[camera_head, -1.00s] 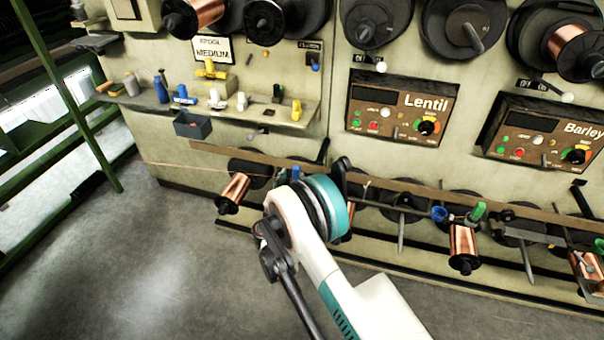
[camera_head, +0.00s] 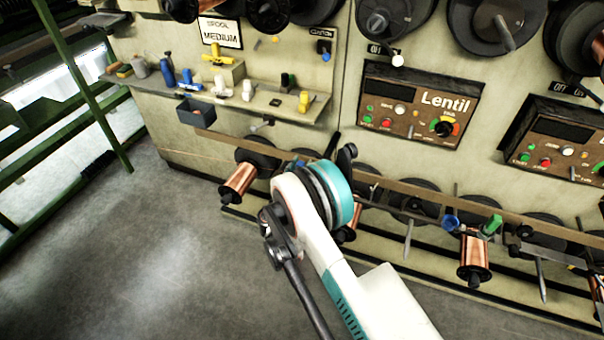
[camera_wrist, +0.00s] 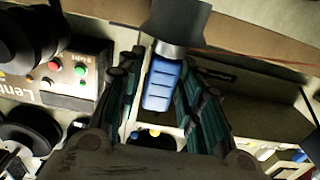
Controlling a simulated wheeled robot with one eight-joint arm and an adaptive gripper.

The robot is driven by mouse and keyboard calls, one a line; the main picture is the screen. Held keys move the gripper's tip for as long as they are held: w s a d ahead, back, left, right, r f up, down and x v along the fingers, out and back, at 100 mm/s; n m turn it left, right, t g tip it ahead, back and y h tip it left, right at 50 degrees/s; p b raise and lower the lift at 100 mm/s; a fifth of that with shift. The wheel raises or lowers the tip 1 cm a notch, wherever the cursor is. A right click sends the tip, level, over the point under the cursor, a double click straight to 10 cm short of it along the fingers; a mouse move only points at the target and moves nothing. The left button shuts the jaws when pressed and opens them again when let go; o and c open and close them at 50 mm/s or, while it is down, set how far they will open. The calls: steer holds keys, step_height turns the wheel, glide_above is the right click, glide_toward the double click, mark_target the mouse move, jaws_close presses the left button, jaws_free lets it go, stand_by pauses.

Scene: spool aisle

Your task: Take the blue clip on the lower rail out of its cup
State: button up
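In the wrist view the blue clip (camera_wrist: 163,86) is a ribbed blue block. Its upper end is in a dark grey cup (camera_wrist: 180,22). My gripper (camera_wrist: 161,68) is open, with one teal-padded finger on each side of the clip. Narrow gaps seem to show beside it; I cannot tell about contact. In the head view my arm's white and teal wrist covers the gripper and most of the clip's place on the lower rail (camera_head: 395,186).
Copper spools hang below the rail, one left of my wrist (camera_head: 238,179) and one to the right (camera_head: 474,257). A blue piece (camera_head: 450,222) and a green clip (camera_head: 492,226) are near the right one. The Lentil panel (camera_head: 420,105) is above. The floor at left is clear.

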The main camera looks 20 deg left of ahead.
jaws_close()
steer(key=shift+r, duration=0.15)
step_height(320, 180, up, 20)
steer(key=p, duration=0.6)
steer(key=shift+p, duration=0.35)
